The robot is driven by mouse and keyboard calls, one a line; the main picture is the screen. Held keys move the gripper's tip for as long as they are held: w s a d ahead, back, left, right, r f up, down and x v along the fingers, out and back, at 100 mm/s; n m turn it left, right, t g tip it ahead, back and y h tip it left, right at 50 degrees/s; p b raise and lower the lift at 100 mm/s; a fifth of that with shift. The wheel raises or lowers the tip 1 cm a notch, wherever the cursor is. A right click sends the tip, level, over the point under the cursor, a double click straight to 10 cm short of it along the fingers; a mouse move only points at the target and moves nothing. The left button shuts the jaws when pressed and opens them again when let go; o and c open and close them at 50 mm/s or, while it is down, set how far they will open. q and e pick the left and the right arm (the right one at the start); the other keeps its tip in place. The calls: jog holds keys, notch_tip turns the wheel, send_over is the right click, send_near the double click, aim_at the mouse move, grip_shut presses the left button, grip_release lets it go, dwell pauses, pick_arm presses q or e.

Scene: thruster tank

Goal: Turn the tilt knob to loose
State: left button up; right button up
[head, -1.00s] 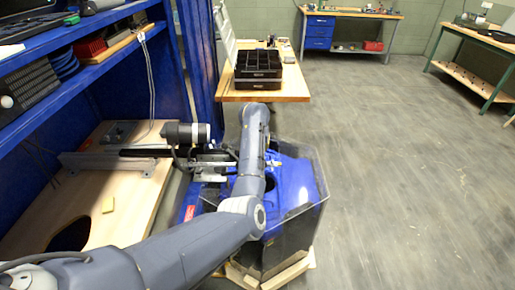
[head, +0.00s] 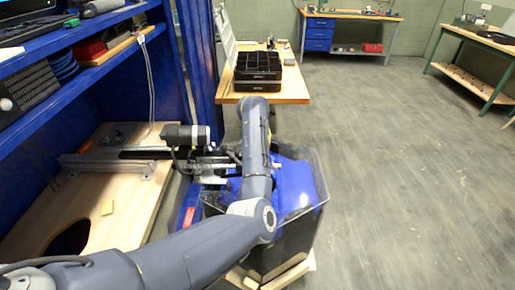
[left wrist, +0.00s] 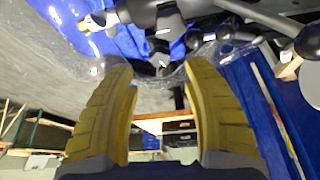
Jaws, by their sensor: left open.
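A clear-walled tank (head: 308,218) with blue inside stands at the middle of the head view. A dark cylindrical unit (head: 180,135) and metal clamp parts (head: 212,167) sit at its left side. My left arm reaches over the tank, and its gripper is mostly hidden behind the arm there. In the left wrist view my left gripper (left wrist: 164,78) shows two yellow fingers wide apart with nothing between them. Beyond the fingertips are metal rods and dark fittings (left wrist: 165,20). A dark round knob (left wrist: 309,42) is at the right edge. I cannot tell which part is the tilt knob.
A wooden bench top (head: 130,205) with a metal rail (head: 115,162) and a round hole lies left of the tank. Blue shelving (head: 120,50) rises behind it. A table (head: 290,88) with a black organiser (head: 258,72) stands beyond. The floor at right is clear.

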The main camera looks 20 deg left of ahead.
pick_arm(q)
jog(key=shift+v, duration=1.65)
jog(key=s+a+r+m+h, duration=0.1)
jog(key=a+r+m+h, duration=0.3)
jog(key=r, duration=0.5)
jog(key=w+d+f+m, duration=0.1)
jog(key=f, duration=0.4)
jog(key=w+d+f+m, duration=0.1)
jog(key=f, duration=0.4)
jog(key=w+d+f+m, duration=0.1)
jog(key=f+m, duration=0.1)
jog(key=f, duration=0.4)
jog(key=shift+w+g+y, duration=0.3)
jog(key=shift+g+y, duration=0.1)
jog(key=shift+c, duration=0.5)
